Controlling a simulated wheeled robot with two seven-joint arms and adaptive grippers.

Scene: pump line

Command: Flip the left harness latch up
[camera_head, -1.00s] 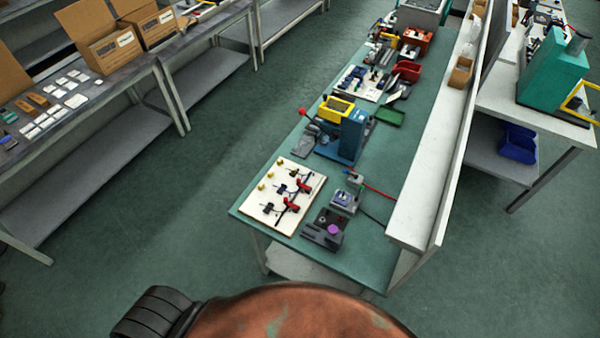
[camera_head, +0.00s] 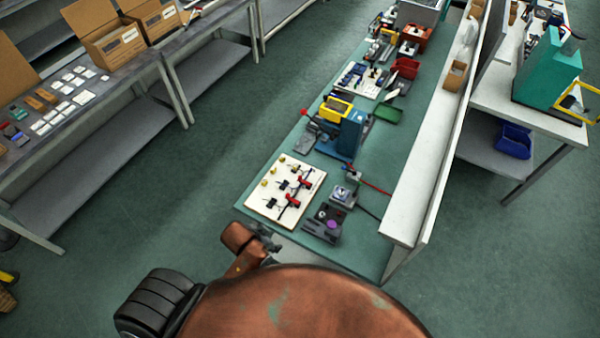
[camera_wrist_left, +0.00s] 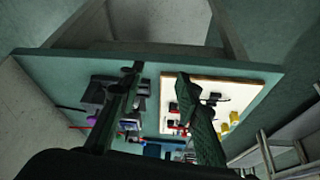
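A cream board (camera_head: 262,213) lies on the green bench near its front left corner. Two latches with red parts and black pieces stand on it, one farther back (camera_head: 305,184) and one nearer the front (camera_head: 293,201). Which is the left harness latch I cannot tell for sure. My left gripper (camera_head: 268,238) is low at the bench's front edge, short of the board. In the left wrist view its two dark green fingers (camera_wrist_left: 160,76) are apart with nothing between them. The board (camera_wrist_left: 240,84) lies behind the right-hand finger, which hides part of it. My right gripper is not in view.
A dark grey fixture with a purple knob (camera_head: 332,224) stands right of the board. A blue machine with a yellow frame (camera_head: 350,135) stands behind. A red cable (camera_head: 374,186) runs near a white ledge (camera_head: 412,200). The bench's left front strip is bare.

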